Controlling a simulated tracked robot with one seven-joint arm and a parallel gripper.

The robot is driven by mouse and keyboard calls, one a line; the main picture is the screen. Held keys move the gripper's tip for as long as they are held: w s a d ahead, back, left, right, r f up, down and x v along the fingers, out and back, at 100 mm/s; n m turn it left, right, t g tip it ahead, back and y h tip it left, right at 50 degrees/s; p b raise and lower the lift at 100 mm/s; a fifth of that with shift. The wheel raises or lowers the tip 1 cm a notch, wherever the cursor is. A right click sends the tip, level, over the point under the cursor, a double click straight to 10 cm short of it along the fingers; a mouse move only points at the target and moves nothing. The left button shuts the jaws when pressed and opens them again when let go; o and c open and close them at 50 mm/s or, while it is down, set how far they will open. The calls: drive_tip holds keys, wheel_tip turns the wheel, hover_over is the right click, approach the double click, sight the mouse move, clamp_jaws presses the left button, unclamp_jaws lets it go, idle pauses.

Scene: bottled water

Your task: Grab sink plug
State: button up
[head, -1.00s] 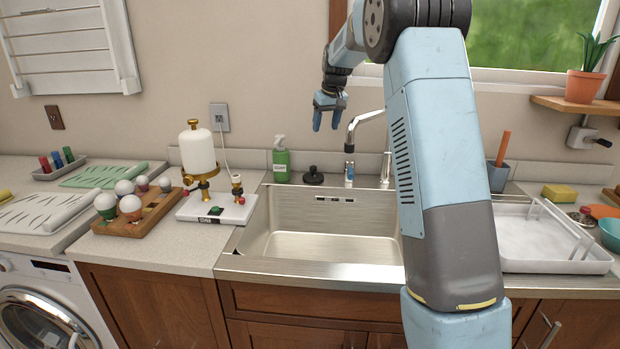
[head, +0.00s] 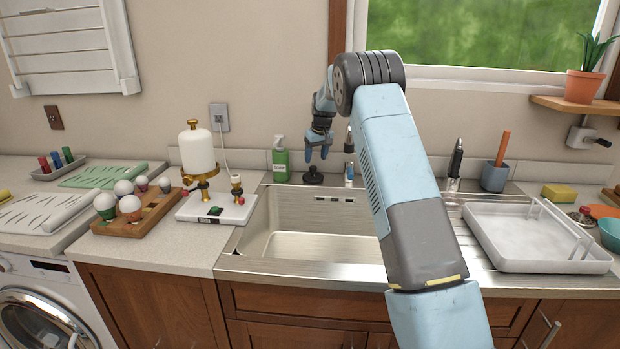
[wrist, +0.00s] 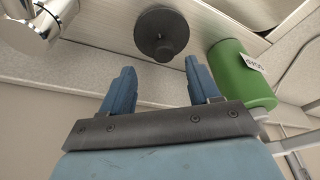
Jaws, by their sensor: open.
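The sink plug (head: 312,177) is a dark round disc with a knob. It sits on the sink's back ledge, between the green soap bottle and the tap. In the wrist view the plug (wrist: 161,34) lies ahead of the fingertips, roughly centred between them. My gripper (head: 316,158) is right above the plug in the head view, pointing down. In the wrist view my gripper (wrist: 158,72) has its two blue fingers apart with nothing between them. The plug is apart from the fingers in that view.
The green soap bottle (head: 281,160) stands just left of the plug and close to one finger in the wrist view (wrist: 242,72). The chrome tap (wrist: 40,20) is on the other side. The sink basin (head: 310,240) is empty. A white drying tray (head: 530,240) stands at right.

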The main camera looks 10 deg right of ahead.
sight(313, 167)
drive_tip(key=shift+a+x, duration=0.15)
drive_tip(key=shift+x, duration=1.5)
drive_tip(key=shift+a+x, duration=0.1)
drive_tip(key=shift+x, duration=1.6)
drive_tip(key=shift+c, duration=0.4)
drive_tip(key=c, duration=1)
